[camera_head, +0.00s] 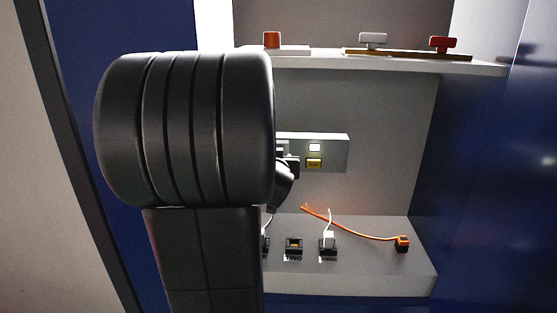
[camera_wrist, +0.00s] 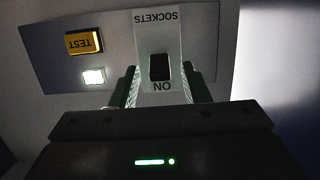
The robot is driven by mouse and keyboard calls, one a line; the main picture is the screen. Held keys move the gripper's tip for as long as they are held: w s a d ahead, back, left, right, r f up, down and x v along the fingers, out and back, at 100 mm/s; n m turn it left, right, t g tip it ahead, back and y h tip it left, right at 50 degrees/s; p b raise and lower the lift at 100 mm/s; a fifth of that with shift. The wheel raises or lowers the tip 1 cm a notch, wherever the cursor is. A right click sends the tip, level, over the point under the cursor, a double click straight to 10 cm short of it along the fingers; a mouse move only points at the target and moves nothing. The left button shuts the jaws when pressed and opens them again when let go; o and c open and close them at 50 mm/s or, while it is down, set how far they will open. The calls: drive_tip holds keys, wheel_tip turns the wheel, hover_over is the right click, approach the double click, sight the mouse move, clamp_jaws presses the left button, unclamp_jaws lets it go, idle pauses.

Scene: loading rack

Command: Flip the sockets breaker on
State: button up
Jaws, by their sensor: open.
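The sockets breaker (camera_wrist: 160,67) is a small black switch on a pale plate. The plate's upside-down labels read SOCKETS above it and ON below it in the wrist view. I cannot tell which way the switch is set. My gripper (camera_wrist: 159,78) is open, with one finger on each side of the plate near the switch; contact is unclear. The grey panel (camera_head: 336,152) shows in the head view, where my arm hides its left part and the breaker. My gripper (camera_head: 288,165) is mostly hidden there too.
Beside the breaker are a yellow TEST button (camera_wrist: 84,42) and a lit white lamp (camera_wrist: 94,77). Below the panel, a shelf (camera_head: 375,278) holds black sockets, a white plug (camera_head: 328,239) and an orange-corded plug (camera_head: 402,243). An upper shelf (camera_head: 490,68) carries orange, white and red-handled items.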

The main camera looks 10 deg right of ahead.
drive_tip(key=p+v, duration=0.3)
drive_tip(key=v, duration=1)
drive_tip(key=shift+s, duration=0.25)
drive_tip(key=shift+w, duration=0.15)
drive_tip(key=b+x, duration=0.3)
drive_tip(key=x, duration=1)
drive_tip(key=shift+w, duration=0.3)
drive_tip(key=shift+s, duration=0.1)
